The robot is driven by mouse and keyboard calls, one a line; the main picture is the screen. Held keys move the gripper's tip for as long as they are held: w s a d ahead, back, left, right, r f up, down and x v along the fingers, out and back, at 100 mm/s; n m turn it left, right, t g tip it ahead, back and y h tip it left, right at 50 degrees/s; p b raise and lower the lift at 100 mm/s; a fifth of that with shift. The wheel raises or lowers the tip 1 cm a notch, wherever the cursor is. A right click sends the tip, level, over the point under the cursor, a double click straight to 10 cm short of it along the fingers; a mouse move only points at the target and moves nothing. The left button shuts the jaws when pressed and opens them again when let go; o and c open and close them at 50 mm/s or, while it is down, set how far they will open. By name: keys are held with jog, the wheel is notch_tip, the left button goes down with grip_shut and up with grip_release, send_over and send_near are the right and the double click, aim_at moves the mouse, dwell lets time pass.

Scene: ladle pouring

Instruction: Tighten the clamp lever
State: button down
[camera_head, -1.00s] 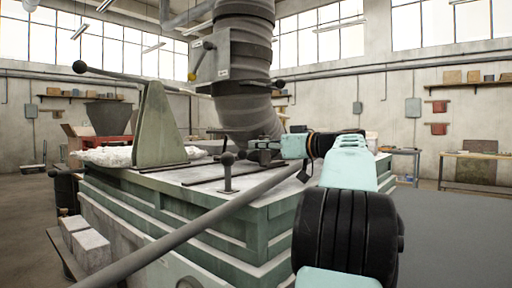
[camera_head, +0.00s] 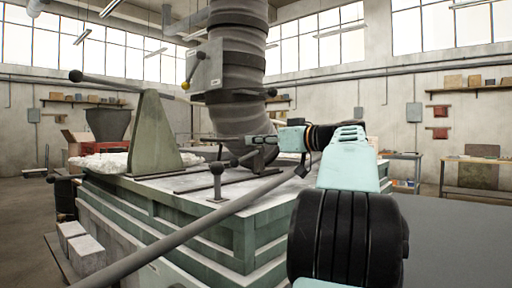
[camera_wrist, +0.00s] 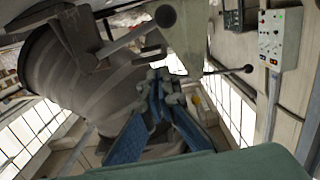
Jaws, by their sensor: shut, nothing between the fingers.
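A dark clamp bracket (camera_head: 260,156) stands on the slotted bed beside the foot of the large grey duct. A short rod with a dark ball end, which looks like the clamp lever (camera_wrist: 130,38), reaches from this bracket in the wrist view, its ball near the top edge. My gripper (camera_wrist: 160,84) has its blue fingers together and empty, below the lever and apart from it in the picture. In the head view my gripper (camera_head: 212,141) points left in front of the duct; its tips are small and dark there. I cannot tell the exact depth gap to the lever.
A ball-topped post (camera_head: 217,172) stands on the green machine bed (camera_head: 215,232). A tapered upright (camera_head: 154,135) with a long ball-ended lever (camera_head: 110,82) stands left. The grey duct (camera_head: 236,75) rises close behind my gripper. A long grey bar crosses in front.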

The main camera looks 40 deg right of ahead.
jog(key=s, duration=0.8)
jog(key=shift+d+r, duration=0.15)
jog(key=shift+d, duration=0.1)
jog(key=shift+w, duration=0.1)
